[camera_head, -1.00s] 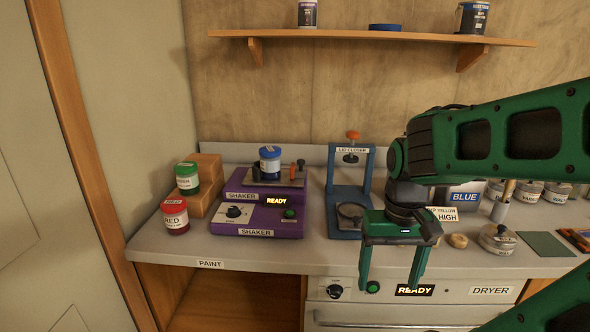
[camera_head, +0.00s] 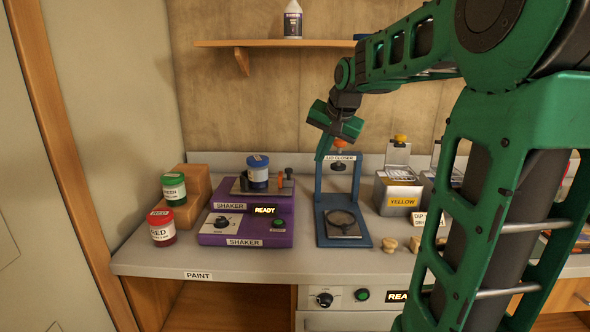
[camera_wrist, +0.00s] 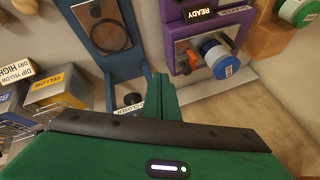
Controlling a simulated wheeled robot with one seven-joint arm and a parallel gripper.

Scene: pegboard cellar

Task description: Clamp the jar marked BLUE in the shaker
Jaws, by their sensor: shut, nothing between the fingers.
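The purple shaker (camera_head: 236,214) stands on the counter at left of centre, its display reading READY. A white-labelled jar with a blue lid (camera_head: 257,173) stands upright on the shaker's top plate, between clamp parts; I cannot read its label or tell whether it is clamped. My gripper (camera_head: 321,155) is shut and empty, raised over the lid closer to the right of the shaker, apart from the jar. In the wrist view the jar (camera_wrist: 218,58) lies right of the closed fingers (camera_wrist: 161,92).
The blue lid closer (camera_head: 323,211) stands right of the shaker. A green jar (camera_head: 174,188) is on a wooden step and a red jar (camera_head: 162,227) beside it. A bin marked YELLOW (camera_head: 400,190) is further right. A shelf (camera_head: 280,43) hangs above.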

